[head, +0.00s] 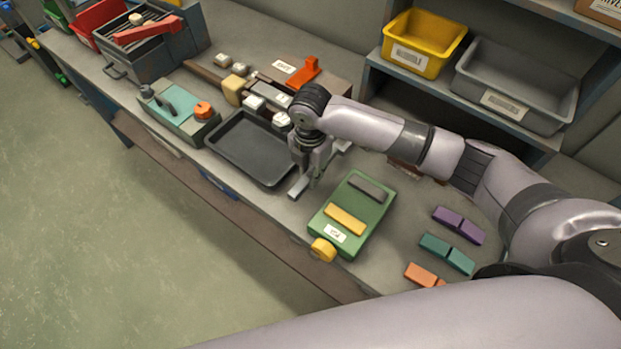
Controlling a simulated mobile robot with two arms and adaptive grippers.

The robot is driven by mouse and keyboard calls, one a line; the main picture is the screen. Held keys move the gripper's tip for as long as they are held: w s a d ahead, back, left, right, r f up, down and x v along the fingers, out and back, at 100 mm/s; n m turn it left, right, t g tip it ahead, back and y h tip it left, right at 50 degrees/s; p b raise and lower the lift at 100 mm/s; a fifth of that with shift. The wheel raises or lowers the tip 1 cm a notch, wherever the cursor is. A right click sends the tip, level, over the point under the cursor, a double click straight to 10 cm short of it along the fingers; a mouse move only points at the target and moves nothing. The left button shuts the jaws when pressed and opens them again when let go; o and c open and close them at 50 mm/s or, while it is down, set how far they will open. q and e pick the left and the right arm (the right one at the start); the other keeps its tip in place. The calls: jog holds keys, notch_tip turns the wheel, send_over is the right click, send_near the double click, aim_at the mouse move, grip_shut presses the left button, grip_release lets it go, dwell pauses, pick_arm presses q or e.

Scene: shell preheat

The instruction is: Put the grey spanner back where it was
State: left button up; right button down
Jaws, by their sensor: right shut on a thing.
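My right gripper (314,172) points down at the middle of the bench, between the black tray and the green box. It is shut on a light grey bar that looks like the grey spanner (298,188). One end of the bar shows at the gripper's lower left; a pale piece at its upper right may be the other end. The gripper hides the middle of the bar. I cannot tell whether the bar touches the bench. My left gripper is not in view.
The black tray (225,143) is empty. The green box (372,212) with a yellow knob stands close by. Purple (458,225), teal (446,253) and orange (420,273) blocks lie to the right. Yellow (425,70) and grey bins (515,115) sit on the shelf behind.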

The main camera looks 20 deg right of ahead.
aim_at(310, 174)
jog(key=shift+f, duration=2.1)
jog(key=shift+f, duration=0.1)
jog(key=c, duration=1.4)
grip_release()
jog(key=shift+s, duration=0.1)
notch_tip(310, 174, up, 12)
jog(key=shift+r+b, duration=0.1)
jog(key=shift+b, duration=0.3)
